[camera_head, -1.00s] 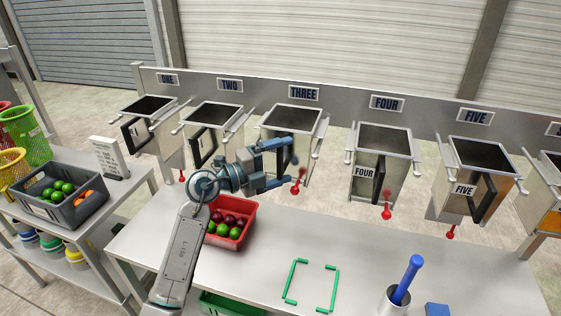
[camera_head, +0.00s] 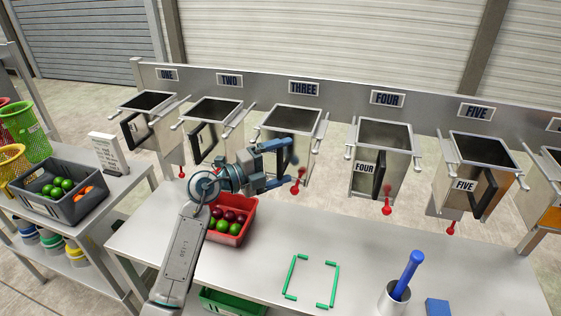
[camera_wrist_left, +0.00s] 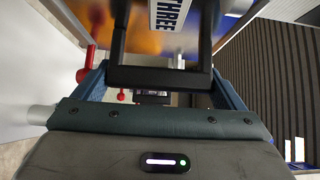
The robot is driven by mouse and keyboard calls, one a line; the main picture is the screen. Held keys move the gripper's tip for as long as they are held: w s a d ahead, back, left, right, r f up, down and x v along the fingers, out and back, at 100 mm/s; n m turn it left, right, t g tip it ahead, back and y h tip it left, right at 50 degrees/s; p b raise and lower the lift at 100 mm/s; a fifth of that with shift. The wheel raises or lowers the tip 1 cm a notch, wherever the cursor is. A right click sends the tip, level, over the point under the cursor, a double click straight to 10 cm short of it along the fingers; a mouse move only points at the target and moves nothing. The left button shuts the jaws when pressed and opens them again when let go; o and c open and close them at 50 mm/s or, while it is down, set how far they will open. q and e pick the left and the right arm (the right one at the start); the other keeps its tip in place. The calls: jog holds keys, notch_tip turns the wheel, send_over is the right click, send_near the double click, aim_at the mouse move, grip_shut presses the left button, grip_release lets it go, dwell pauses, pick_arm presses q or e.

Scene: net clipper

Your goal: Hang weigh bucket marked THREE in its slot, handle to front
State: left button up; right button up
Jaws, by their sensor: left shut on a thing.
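The weigh bucket marked THREE (camera_head: 291,121) is an open-topped metal bucket between the rails under the THREE sign (camera_head: 304,88). Its front side faces me, and it looks upright. Its THREE label (camera_wrist_left: 172,14) and black handle (camera_wrist_left: 160,78) show in the left wrist view. My left gripper (camera_head: 286,165) is at the front of this bucket, shut on the handle, with a finger on each side of it in the wrist view. The gripper hides part of the bucket's front in the head view. Whether the rim rests fully on the rails is unclear. My right gripper is out of view.
Buckets hang under signs ONE, TWO, FOUR (camera_head: 380,160) and FIVE (camera_head: 475,175), close on both sides. Red levers (camera_head: 387,205) stick out below. A red crate of fruit (camera_head: 243,236) stands under my left arm. A green outline (camera_head: 289,279) marks bare table.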

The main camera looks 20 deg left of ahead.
pick_arm(q)
jog(key=shift+f, duration=0.1)
dwell(0.3)
jog(key=o, duration=1.1)
jog(key=shift+f, duration=0.1)
jog(key=shift+s+a, duration=0.1)
jog(key=shift+s+a+f, duration=0.1)
jog(key=shift+s+a, duration=0.1)
jog(key=shift+b+v, duration=2.2)
jog(key=shift+v, duration=2.8)
